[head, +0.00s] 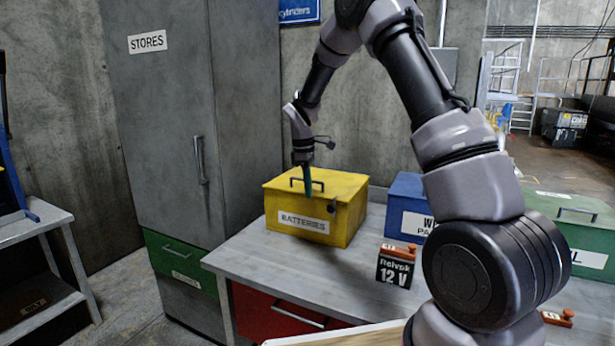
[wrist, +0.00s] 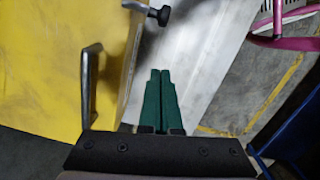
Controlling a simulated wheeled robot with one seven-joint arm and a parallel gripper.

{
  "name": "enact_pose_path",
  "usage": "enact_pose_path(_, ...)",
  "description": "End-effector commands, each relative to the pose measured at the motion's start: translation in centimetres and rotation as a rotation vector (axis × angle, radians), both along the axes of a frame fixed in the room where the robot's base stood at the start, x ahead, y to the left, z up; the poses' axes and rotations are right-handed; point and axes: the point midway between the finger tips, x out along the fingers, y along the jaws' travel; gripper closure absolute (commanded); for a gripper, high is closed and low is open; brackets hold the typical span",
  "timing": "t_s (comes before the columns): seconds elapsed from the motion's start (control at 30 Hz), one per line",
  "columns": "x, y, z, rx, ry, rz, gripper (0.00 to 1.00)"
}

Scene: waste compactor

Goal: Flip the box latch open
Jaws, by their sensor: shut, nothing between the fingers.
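The yellow box (head: 313,210) labelled "BATTERIES" stands on the grey workbench with its lid down. A grey handle (head: 306,183) is on top; it also shows in the wrist view (wrist: 90,85). The dark latch knob (head: 333,209) is on the front face near the right corner. In the wrist view a dark knob (wrist: 160,14) sticks out past the box edge. My gripper (head: 309,193) has green fingers pointing down at the front upper part of the box. In the wrist view the fingers (wrist: 160,72) are together and empty, apart from the knob. Whether they touch the box is unclear.
The grey workbench (head: 290,262) has free room before the box. A blue box (head: 405,207) and a 12 V battery (head: 395,268) stand to the right, with a green box (head: 575,225) farther right. A grey cabinet (head: 175,120) stands at left.

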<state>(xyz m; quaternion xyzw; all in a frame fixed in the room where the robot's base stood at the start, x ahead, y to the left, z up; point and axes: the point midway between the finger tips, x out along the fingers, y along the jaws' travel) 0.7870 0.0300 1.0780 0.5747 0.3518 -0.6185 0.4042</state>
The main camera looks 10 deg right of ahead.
Motion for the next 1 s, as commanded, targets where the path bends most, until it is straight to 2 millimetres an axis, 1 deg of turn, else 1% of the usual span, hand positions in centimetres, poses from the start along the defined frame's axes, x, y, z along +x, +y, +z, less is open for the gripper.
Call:
enact_pose_path(0.03, -0.1, -0.1, -1.3, -0.001, 0.005, -0.001, 1.00)
enact_pose_path(0.13, -0.1, -0.3, -3.2, -0.001, 0.004, 0.001, 1.00)
enact_pose_path(0.2, -0.6, -1.6, -2.9, 0.000, 0.000, -0.003, 1.00)
enact_pose_path(0.3, -1.2, -2.7, -3.1, 0.000, 0.000, -0.002, 1.00)
enact_pose_path(0.4, -1.5, -3.5, -3.3, 0.000, 0.000, -0.001, 1.00)
enact_pose_path(0.53, -1.7, -3.8, -3.3, 0.000, 0.000, -0.001, 1.00)
enact_pose_path(0.8, -1.7, -3.8, -3.3, 0.001, 0.000, 0.000, 1.00)
enact_pose_path(1.0, -1.4, -3.9, -3.3, 0.015, -0.011, -0.001, 1.00)
